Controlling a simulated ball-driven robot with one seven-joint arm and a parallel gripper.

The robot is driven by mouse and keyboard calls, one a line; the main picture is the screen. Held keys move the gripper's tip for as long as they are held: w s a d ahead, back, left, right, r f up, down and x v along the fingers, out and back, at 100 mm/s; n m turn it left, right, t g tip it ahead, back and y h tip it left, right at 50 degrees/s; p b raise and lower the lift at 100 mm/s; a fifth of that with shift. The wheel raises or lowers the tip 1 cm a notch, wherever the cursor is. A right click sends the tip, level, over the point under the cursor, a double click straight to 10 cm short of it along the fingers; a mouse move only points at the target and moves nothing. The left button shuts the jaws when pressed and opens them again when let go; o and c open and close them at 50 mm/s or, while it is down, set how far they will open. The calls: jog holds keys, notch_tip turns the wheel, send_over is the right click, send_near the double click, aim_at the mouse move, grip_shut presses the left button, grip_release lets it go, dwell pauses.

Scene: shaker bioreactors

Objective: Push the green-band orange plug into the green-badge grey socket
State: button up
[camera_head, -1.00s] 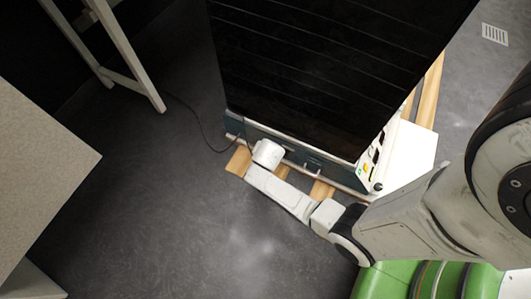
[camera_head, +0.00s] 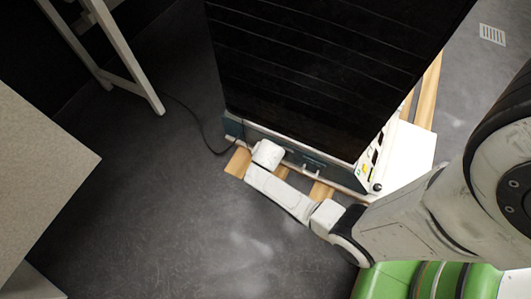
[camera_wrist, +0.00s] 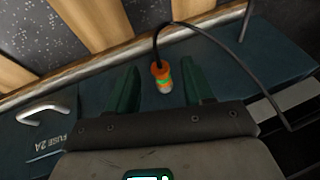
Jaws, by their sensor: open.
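The orange plug (camera_wrist: 160,71) with a green band shows in the wrist view, with a pale tip towards my gripper. A black cable leaves its far end and loops to the right. My gripper (camera_wrist: 159,84) is open, with one dark green finger on each side of the plug and a gap visible on both sides. I cannot tell whether the plug is seated in anything. No grey socket or green badge can be made out. In the head view the gripper fingers and the plug are hidden or too small to tell.
The dark teal panel (camera_wrist: 85,100) carries a metal handle (camera_wrist: 43,113) and a "FUSE 2A" label. Wooden slats lie beyond its edge. In the head view the tall black cabinet (camera_head: 320,75) stands by my arm. A pale table (camera_head: 40,170) is at left, with open floor between.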

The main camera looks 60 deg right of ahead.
jog(key=p+v, duration=0.5)
jog(key=v, duration=0.5)
jog(key=shift+r, duration=0.25)
jog(key=shift+a, duration=0.1)
